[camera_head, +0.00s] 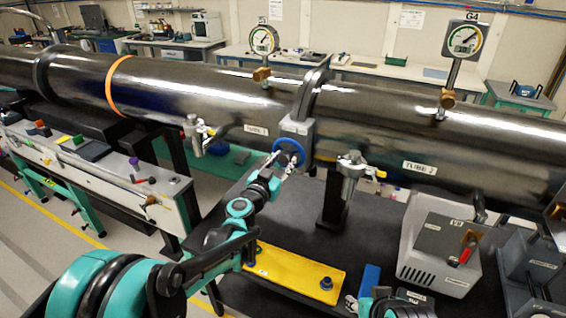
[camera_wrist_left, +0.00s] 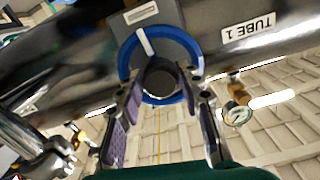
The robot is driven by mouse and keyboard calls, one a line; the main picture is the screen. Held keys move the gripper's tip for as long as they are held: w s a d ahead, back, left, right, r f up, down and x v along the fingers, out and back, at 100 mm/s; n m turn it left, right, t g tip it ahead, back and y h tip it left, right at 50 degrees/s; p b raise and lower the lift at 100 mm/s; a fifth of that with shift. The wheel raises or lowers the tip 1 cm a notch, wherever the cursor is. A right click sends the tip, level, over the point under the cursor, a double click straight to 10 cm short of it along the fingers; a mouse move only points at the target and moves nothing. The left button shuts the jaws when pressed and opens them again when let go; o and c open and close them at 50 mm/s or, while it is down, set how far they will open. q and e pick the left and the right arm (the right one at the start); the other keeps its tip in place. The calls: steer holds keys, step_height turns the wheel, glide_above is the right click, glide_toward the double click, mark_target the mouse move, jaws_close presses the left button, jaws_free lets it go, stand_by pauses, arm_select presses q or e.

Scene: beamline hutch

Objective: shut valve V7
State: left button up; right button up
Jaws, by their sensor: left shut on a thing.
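The valve's blue handwheel (camera_head: 290,140) sits on a grey gate valve body (camera_head: 297,127) between two dark tubes in the head view. In the left wrist view the blue handwheel (camera_wrist_left: 160,99) faces me as a ring with a dark hub and a white mark at its upper left. My left gripper (camera_head: 284,162) reaches up to the wheel. In the left wrist view its fingers (camera_wrist_left: 165,100) lie on both sides of the lower rim, shut on the wheel. A teal and black part of my right arm, perhaps its gripper (camera_head: 378,304), shows at the bottom edge; its jaws are unclear.
Gauges (camera_head: 263,40) and (camera_head: 465,40) stand on the tubes. Metal clamp-like fittings (camera_head: 195,133) and (camera_head: 351,172) hang at either side of the valve. Below are a yellow tray (camera_head: 300,272) and a grey box with a red lever (camera_head: 440,250) on the dark bench.

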arm_select(q)
steer(key=shift+m, duration=0.5)
steer(key=o, duration=1.1)
steer(key=shift+o, duration=0.2)
steer(key=v, duration=1.2)
